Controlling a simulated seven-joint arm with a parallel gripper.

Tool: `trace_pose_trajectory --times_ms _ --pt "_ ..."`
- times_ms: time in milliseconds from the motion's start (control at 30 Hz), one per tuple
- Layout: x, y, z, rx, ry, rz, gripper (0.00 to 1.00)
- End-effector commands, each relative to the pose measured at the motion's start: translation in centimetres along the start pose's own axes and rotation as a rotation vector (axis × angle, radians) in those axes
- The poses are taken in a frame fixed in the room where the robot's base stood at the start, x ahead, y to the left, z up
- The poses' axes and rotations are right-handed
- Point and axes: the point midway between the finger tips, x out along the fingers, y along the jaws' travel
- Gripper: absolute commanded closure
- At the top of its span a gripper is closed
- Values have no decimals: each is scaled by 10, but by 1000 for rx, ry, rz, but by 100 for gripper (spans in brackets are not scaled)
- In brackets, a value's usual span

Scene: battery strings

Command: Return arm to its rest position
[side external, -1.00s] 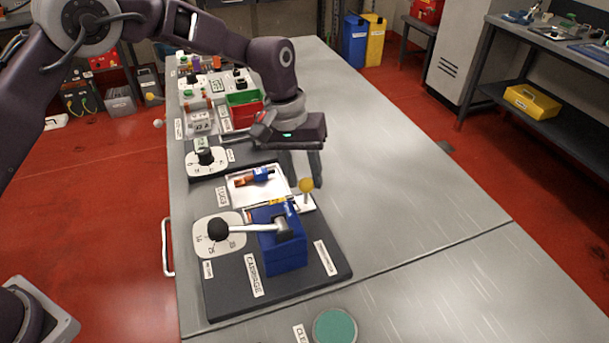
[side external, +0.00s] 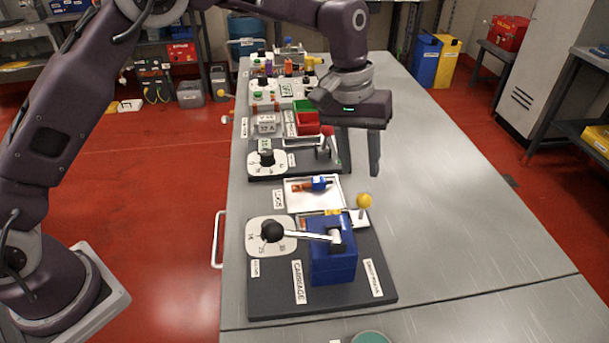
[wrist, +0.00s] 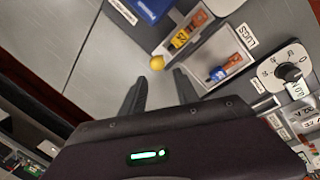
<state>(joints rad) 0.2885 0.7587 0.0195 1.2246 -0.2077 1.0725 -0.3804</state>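My gripper (side external: 360,163) is above the bench, behind the yellow knob (side external: 364,200) in the side view. In the wrist view my gripper (wrist: 159,76) shows two fingers apart with nothing between them. The yellow knob (wrist: 157,63) appears just beyond the fingertips there, apart from them.
A white tray (side external: 331,202) holds a blue-and-orange part (side external: 318,184). A red-knobbed lever (side external: 326,133), a black dial (side external: 267,158) and red and green bins (side external: 308,124) stand farther back. The bench's right side (side external: 450,210) is clear.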

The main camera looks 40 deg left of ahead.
Motion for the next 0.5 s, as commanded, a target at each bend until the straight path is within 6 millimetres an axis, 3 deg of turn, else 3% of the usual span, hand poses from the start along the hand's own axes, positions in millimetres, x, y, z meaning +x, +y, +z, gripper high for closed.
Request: trace_pose_trajectory --times_ms 67,167,200,333,400,500 --pt "-21 -7 4 7 23 3 63" --pt "-76 -32 25 33 85 5 63" --pt "-101 -46 40 50 117 3 63" --pt "-162 -99 105 105 227 -17 63" --pt "-180 -128 148 136 287 -37 63" --pt "-184 -164 205 178 364 -73 63"
